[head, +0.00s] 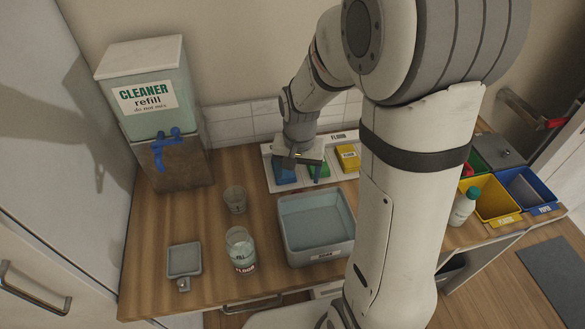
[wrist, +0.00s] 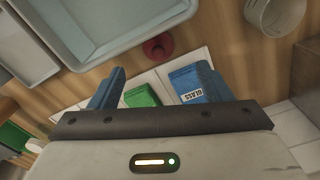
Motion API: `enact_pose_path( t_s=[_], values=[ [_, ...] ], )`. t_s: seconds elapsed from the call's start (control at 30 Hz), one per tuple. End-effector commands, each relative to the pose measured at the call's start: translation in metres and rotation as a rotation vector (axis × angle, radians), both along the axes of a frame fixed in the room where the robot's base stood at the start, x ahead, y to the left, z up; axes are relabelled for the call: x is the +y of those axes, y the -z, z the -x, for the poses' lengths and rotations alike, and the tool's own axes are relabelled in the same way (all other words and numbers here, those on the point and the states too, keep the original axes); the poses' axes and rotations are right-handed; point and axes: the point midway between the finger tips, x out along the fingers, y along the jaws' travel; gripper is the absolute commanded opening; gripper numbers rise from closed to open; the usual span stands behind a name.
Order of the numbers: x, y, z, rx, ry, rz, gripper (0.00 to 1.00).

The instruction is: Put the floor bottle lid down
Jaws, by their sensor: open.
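A clear bottle labelled FLOOR (head: 241,250) stands upright on the wooden counter with its top open. In the wrist view, a round red lid (wrist: 158,47) rests between the grey basin and the white tray, near the tray's edge; I cannot make it out in the head view. My gripper (head: 300,172) is over the white tray, pointing down. Its two fingers (wrist: 160,86) are spread apart with nothing held between them. The lid lies beyond the fingertips in the wrist view, apart from them.
The white tray (head: 268,152) holds blue (head: 284,171), green (head: 319,171) and yellow (head: 347,157) blocks. A grey basin (head: 318,255), grey cup (head: 235,199) and square grey dish (head: 184,258) share the counter. A cleaner dispenser (head: 150,110) stands left; coloured bins (head: 492,205) are right.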

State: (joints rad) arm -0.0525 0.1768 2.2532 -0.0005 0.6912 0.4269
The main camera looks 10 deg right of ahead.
Motion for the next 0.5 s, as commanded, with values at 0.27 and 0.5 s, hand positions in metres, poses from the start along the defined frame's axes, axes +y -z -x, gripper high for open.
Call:
enact_pose_path(
  t_s=[0.27, 0.5],
  values=[
    [0.002, 0.026, -0.009, 0.023, 0.033, 0.001, 0.72],
    [0.000, 0.050, -0.008, 0.024, 0.032, 0.001, 0.72]
  ],
)
